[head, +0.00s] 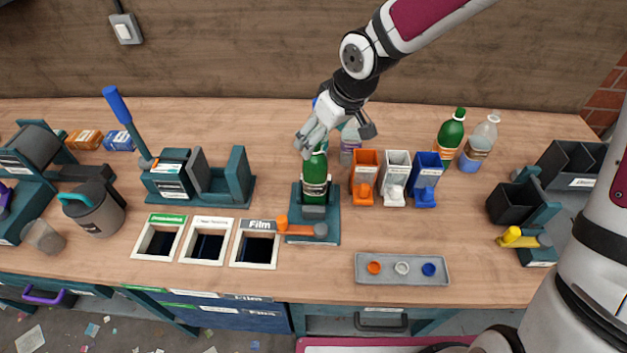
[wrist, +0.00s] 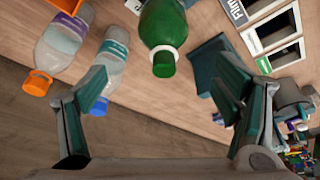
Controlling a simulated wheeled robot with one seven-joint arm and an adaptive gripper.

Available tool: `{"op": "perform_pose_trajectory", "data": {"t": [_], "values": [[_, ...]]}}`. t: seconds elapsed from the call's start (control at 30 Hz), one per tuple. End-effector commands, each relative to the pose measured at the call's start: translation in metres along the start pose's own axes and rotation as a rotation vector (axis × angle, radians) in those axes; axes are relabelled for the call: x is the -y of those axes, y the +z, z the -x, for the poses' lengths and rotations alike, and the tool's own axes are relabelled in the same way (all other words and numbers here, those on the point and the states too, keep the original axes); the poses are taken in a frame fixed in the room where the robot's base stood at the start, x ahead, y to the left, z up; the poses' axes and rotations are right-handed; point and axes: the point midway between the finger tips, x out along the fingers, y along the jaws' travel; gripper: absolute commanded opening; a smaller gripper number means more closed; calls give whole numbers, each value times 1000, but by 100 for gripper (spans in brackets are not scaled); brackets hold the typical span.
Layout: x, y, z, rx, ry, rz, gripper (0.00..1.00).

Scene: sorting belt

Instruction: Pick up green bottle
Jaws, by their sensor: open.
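A green bottle (head: 315,180) with a green cap and an orange-and-white label stands upright at a teal stand (head: 329,228) in mid-table. In the wrist view it appears as a green bottle (wrist: 164,25), its cap toward me, between the lines of my fingers but beyond their tips. My gripper (head: 338,136) is above and behind the bottle in the head view, overlapping its top. The fingers are spread and empty in the wrist view (wrist: 182,97). A second green bottle (head: 451,134) stands at the back right.
Clear bottles stand close by, one orange-capped (wrist: 60,45), one blue-capped (wrist: 108,70). Orange (head: 365,176), white (head: 396,178) and blue (head: 427,178) bins stand right of the stand. An orange-handled lever (head: 300,229) is in front. Framed openings (head: 206,240) lie left.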

Motion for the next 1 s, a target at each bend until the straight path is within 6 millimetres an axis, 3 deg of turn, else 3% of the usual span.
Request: {"op": "perform_pose_trajectory", "data": {"t": [0.03, 0.2, 0.47, 0.8, 1.0], "values": [[1, 0, -13, 3, -3, 3, 83], [0, 0, -36, 2, 0, 2, 83], [2, 1, -52, 3, -1, 2, 83], [6, 2, -92, 1, 0, 1, 83], [5, 3, -96, 2, 1, -1, 83]]}}
